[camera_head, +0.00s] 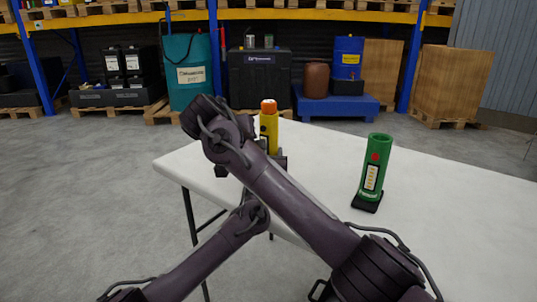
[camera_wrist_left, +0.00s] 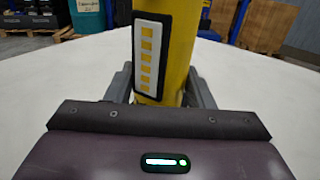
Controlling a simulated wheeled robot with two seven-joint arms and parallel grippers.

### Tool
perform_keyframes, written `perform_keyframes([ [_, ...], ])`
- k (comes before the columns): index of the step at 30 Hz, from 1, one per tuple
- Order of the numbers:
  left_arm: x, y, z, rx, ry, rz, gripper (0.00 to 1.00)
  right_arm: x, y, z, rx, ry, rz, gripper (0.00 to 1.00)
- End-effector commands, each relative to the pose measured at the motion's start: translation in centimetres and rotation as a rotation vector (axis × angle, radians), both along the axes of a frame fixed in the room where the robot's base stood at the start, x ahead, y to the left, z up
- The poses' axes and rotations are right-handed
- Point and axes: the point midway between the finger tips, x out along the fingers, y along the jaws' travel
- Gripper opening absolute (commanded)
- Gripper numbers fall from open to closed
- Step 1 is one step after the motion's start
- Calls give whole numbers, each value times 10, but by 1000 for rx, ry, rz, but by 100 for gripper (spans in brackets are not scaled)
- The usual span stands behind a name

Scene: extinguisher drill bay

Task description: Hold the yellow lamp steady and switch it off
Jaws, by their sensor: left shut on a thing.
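The yellow lamp (camera_head: 269,128) stands upright at the table's left part, with an orange top. My dark arm links hide its lower part in the head view. In the left wrist view the lamp (camera_wrist_left: 181,58) rises between the grey fingers of my left gripper (camera_wrist_left: 160,90), which is shut on its body. A black panel with a white strip of yellow squares (camera_wrist_left: 147,58) faces the wrist camera. The lamp's top is outside that view. I cannot make out a switch or whether it is lit. My right gripper is not visible.
A green cylinder (camera_head: 376,163) with a red button and a black base stands to the right on the white table (camera_head: 440,215). The table is bare around it. Shelving, a teal tank (camera_head: 190,75) and pallets stand beyond on the grey floor.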

Motion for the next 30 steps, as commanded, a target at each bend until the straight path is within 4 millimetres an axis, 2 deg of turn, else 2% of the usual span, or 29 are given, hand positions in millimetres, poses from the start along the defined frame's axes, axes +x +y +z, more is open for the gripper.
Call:
perform_keyframes([
  [8, 0, 0, 0, 0, 1, 1, 9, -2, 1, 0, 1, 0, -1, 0],
  [9, 0, 0, 0, 0, 1, 1, 52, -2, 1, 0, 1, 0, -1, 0],
  [14, 0, 0, 0, 0, 1, 0, 73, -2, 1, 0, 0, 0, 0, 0],
  [25, -2, 1, 0, 1, -1, 0, 74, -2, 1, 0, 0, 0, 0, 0],
  [30, -16, 2, 0, 2, -3, 0, 74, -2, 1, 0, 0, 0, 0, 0],
])
